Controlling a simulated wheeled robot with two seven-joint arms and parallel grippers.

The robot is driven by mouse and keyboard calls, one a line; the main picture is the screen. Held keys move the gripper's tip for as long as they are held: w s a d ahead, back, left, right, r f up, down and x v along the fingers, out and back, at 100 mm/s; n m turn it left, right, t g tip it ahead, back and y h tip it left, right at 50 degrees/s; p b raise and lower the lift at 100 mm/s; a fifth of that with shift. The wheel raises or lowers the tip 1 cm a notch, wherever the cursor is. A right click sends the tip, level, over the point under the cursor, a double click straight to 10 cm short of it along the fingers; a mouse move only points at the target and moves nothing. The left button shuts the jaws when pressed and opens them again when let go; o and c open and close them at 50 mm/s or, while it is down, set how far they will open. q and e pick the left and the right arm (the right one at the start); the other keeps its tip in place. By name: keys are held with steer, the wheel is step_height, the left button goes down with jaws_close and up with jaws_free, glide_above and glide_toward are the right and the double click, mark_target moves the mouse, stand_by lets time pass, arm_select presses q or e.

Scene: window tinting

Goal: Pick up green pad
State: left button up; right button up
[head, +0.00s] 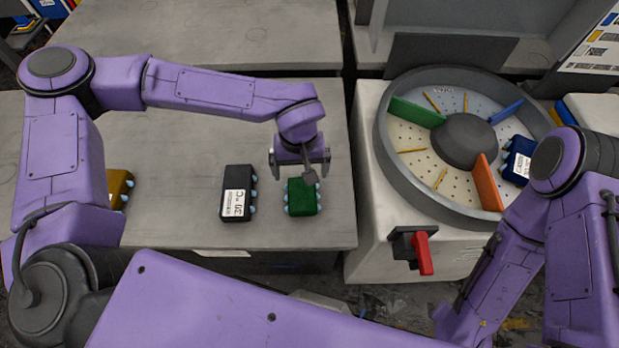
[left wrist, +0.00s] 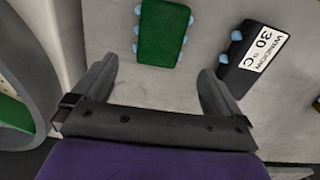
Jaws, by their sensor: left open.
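The green pad (head: 302,198) lies on the grey table, with small light-blue knobs along its sides. It also shows in the left wrist view (left wrist: 162,33), at the top between the two fingers and beyond their tips. My left gripper (head: 300,172) is open and empty, just above and behind the pad in the head view. Its fingers also show in the left wrist view (left wrist: 160,75). My right arm comes in at the right of the head view, but its gripper is not visible.
A black labelled pad (head: 237,193) lies left of the green pad. A yellow pad (head: 119,188) lies farther left, partly behind my arm. A round drum (head: 385,135) with coloured dividers and a blue pad (head: 517,160) stands right, above a red lever (head: 423,253).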

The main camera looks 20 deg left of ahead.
arm_select(q)
glide_above(302, 190)
steer(key=f, duration=0.4)
steer(key=shift+s+a+f+p, duration=0.1)
steer(key=shift+s+p, duration=0.25)
steer(key=f, duration=0.1)
steer(key=f+p, duration=0.1)
steer(key=f, duration=0.1)
steer(key=f+p, duration=0.1)
steer(key=f, duration=0.1)
steer(key=shift+w+d, duration=0.2)
steer(key=shift+w, duration=0.1)
steer(key=shift+a+f, duration=0.15)
steer(key=shift+f, duration=0.3)
steer(key=c, duration=1)
